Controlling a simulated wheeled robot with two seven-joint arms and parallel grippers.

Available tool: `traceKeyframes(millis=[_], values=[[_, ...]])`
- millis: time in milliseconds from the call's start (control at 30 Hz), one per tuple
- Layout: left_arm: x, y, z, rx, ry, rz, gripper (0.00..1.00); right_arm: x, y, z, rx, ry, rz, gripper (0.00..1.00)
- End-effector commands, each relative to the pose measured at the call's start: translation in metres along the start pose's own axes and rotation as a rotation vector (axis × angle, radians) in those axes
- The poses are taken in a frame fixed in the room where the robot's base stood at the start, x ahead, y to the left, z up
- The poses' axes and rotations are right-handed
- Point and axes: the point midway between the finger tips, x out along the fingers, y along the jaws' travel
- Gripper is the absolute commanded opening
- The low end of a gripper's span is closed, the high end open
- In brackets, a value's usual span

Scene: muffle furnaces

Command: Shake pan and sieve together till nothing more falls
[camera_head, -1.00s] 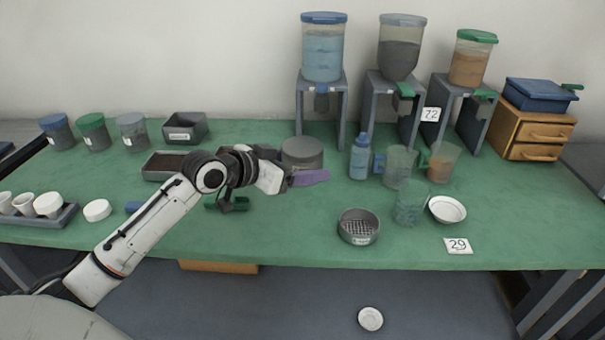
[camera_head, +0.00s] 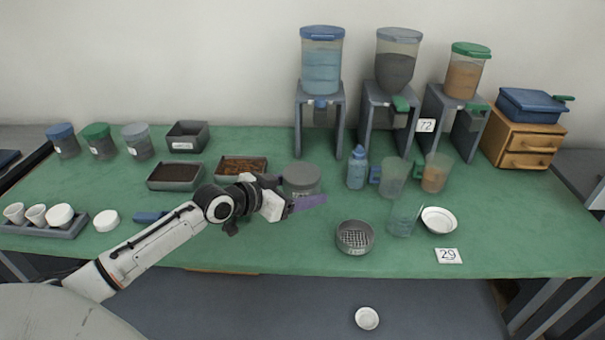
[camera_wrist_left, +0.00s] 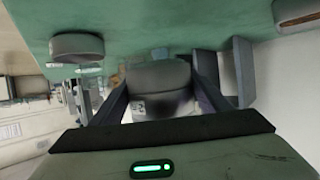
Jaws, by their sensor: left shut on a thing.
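My left gripper (camera_head: 288,196) is shut on a grey round container (camera_head: 302,180), which looks like the sieve and pan stack. I cannot tell the two parts apart. In the left wrist view the container (camera_wrist_left: 158,78) sits between the two fingers, with a white label on its side, partly hidden. A purple flat piece (camera_head: 308,203) shows at the gripper's front. A second grey round sieve (camera_head: 355,237) with a mesh floor rests on the table, apart from the gripper. My right gripper is not in view.
A tray of brown material (camera_head: 242,166) and a dark-filled tray (camera_head: 175,177) lie behind my arm. A blue bottle (camera_head: 357,170), several clear jugs (camera_head: 393,178) and a white bowl (camera_head: 439,220) stand to the right. Dispensers (camera_head: 320,75) stand behind. The green table (camera_head: 290,250) is clear in front.

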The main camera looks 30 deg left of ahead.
Motion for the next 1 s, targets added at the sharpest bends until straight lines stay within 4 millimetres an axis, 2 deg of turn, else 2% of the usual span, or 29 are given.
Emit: traceKeyframes(millis=[600, 1000], values=[[0.014, 0.0, 0.033, 0.0, 0.005, -0.001, 0.29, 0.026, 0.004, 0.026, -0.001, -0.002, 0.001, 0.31], [0.015, 0.0, 0.036, 0.0, 0.005, -0.001, 0.29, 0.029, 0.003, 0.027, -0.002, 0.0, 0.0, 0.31]])
